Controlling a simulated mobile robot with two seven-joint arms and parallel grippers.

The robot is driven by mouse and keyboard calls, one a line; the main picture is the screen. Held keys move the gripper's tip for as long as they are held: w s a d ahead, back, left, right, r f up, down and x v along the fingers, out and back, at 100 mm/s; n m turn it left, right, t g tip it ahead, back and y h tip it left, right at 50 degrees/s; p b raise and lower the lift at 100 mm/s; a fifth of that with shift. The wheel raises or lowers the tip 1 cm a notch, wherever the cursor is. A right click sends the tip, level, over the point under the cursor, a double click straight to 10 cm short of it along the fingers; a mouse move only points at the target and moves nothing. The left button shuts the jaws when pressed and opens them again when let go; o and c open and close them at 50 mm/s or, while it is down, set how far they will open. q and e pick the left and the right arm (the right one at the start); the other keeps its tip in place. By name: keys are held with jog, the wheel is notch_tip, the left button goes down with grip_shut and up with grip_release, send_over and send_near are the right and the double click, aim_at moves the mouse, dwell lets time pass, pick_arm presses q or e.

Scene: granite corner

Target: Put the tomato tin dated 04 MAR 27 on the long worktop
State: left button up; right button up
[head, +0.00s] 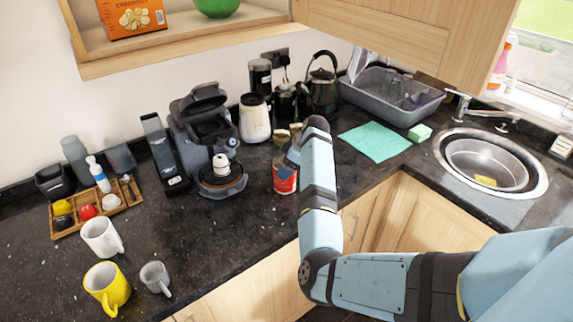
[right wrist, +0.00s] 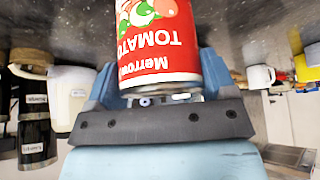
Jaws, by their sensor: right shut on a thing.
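A red tomato tin (head: 285,178) shows at the middle of the worktop, close to its front edge. My right gripper (head: 293,157) is shut around it from above, and my arm hides part of it. In the right wrist view, which is upside down, the tin (right wrist: 158,50) has a red label reading "Merro…" and "TOMATO…" and sits upright between the fingers of my right gripper (right wrist: 156,82). No date shows on it. Whether its base touches the worktop is unclear. The long dark worktop (head: 225,225) runs along the wall. My left gripper is out of view.
A coffee machine (head: 205,135) stands left of the tin, a cream canister (head: 254,118) behind it. A green cloth (head: 375,141) and the sink (head: 487,162) lie right. Mugs (head: 102,237) and a wooden tray (head: 83,217) are left. Bare worktop lies between mugs and tin.

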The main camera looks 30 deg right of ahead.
jog(key=o, duration=1.2)
jog(key=shift+c, duration=0.2)
jog(key=shift+r, duration=0.15)
jog(key=b+v, duration=0.1)
jog(key=v, duration=1.1)
